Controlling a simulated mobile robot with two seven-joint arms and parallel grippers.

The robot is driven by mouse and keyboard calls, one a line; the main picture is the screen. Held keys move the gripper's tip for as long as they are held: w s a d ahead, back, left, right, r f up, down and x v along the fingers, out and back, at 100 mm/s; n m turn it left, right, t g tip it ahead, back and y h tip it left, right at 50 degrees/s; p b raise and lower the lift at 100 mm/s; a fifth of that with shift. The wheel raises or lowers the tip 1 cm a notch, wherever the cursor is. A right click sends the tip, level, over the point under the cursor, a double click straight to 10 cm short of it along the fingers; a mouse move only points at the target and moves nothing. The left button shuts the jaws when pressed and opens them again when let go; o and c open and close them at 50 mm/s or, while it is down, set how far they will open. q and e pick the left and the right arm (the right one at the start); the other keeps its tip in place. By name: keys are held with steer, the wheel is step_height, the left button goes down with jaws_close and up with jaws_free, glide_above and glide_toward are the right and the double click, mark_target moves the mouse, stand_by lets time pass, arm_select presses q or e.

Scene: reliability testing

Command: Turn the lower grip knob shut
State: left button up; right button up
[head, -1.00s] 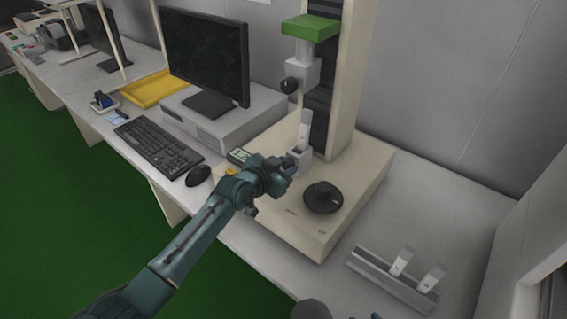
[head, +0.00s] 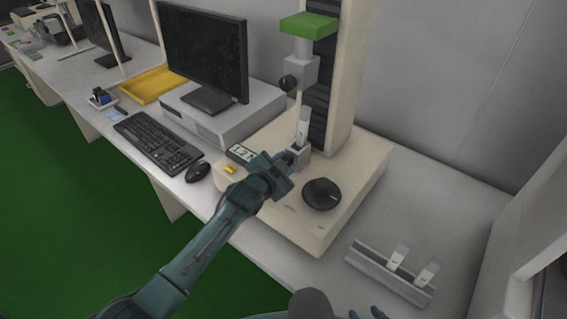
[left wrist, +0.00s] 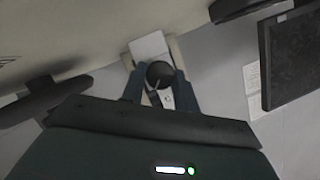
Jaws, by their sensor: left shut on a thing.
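The lower grip (head: 298,155) is a small light grey block on the beige testing machine, with a pale upright specimen (head: 304,127) in it. Its dark round knob (left wrist: 160,74) sits between the fingers of my left gripper (left wrist: 160,90) in the left wrist view. In the head view my left gripper (head: 287,160) reaches the front left side of the lower grip and hides the knob. It is shut on the knob. Of my right gripper (head: 366,314) only dark blue tips show at the bottom edge of the head view, cut off by the frame.
The machine's base (head: 345,205) carries a black round dial (head: 321,193) and a small display (head: 241,152). The upper grip (head: 302,71) with its own black knob (head: 289,83) hangs above. A grey rack (head: 380,274) with pale specimens lies at right. Keyboard and mouse are left.

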arm_select(q)
steer(key=o, duration=1)
steer(key=shift+c, duration=0.2)
steer(key=v, duration=1.3)
steer(key=shift+s+a+f, duration=0.1)
steer(key=shift+a, duration=0.05)
